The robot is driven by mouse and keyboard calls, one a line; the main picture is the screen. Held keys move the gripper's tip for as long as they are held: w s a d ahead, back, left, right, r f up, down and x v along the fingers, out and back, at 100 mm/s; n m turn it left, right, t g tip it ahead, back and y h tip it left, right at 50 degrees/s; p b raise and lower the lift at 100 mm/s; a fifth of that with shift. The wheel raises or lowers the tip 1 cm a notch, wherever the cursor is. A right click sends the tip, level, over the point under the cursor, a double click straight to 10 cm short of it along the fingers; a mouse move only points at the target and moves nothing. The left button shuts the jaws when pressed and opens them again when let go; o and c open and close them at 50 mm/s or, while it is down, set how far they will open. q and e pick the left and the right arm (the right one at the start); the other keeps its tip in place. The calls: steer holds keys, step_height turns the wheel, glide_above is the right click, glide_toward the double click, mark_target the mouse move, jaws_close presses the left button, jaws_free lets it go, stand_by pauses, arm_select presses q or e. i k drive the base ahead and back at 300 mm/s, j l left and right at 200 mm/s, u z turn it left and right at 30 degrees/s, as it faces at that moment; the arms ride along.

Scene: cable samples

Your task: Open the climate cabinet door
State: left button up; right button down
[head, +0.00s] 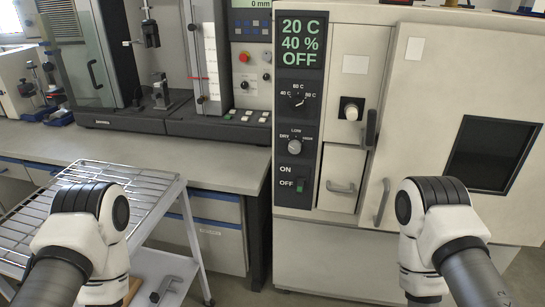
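The climate cabinet (335,255) is a cream-coloured unit on the right in the head view. Its door (440,100) has a dark window (491,155) and looks shut against the cabinet front. An upright grey bar handle (383,202) is at the door's lower left edge. A dark latch-like piece (371,129) is above it. The black control panel (300,115) reads 20 C, 40 % and OFF. Both my arms come in from the bottom; the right arm's joint is just below and right of the handle. Neither gripper's fingers show.
A wire-rack cart (95,190) stands at the left, near my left arm. Behind it, a grey bench (150,150) carries a test machine (220,60) with a glass door. A small flap with a handle (341,187) is left of the cabinet door. Floor shows between cart and cabinet.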

mark_target(468, 104)
steer(key=z, duration=1.4)
